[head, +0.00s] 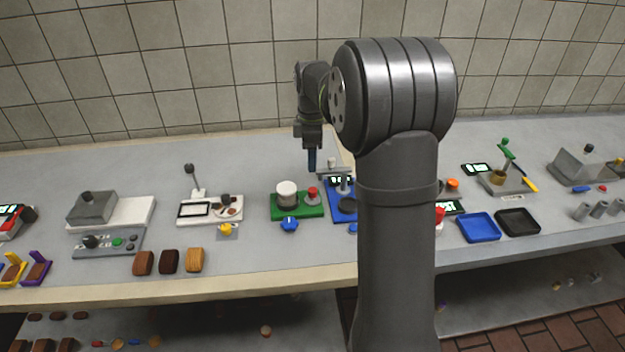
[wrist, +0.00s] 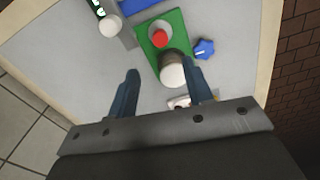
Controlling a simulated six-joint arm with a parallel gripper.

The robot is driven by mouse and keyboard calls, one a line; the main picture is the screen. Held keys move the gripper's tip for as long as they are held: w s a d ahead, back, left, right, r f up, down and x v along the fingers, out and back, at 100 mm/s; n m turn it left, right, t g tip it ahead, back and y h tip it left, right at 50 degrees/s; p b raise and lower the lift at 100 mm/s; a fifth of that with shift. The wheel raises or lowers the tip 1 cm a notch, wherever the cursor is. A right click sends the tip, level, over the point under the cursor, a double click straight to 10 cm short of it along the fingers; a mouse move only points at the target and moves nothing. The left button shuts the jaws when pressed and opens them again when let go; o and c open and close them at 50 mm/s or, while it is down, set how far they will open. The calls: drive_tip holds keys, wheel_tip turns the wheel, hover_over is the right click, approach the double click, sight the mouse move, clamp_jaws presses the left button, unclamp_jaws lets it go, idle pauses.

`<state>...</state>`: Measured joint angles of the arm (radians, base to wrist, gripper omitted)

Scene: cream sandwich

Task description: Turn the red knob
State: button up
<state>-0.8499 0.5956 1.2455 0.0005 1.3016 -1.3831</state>
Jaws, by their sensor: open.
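A red knob (head: 313,191) sits on a grey round base at the right end of a green board (head: 278,213). It also shows in the wrist view as a red cap (wrist: 159,38) near the top centre, on the green board (wrist: 179,27). A white cylinder (head: 287,193) stands on the same board, to the left of the knob. My gripper (head: 312,166) is above and behind the board in the head view. In the wrist view my gripper (wrist: 162,72) is open, its two blue fingers apart and nothing held. The red knob lies beyond the fingertips.
A blue star-shaped knob (head: 289,224) is in front of the green board. A blue board (head: 342,214) with a device stands close on the right, partly hidden by my arm. Several other stations line the counter. Bare counter (head: 300,257) lies in front.

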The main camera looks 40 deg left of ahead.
sight(312, 189)
wheel_tip(312, 189, up, 7)
drive_tip(key=n, duration=0.8)
drive_tip(key=shift+n, duration=0.3)
wheel_tip(312, 189, down, 18)
drive_tip(key=shift+r, duration=0.2)
drive_tip(key=shift+c, duration=0.3)
drive_tip(key=c, duration=0.9)
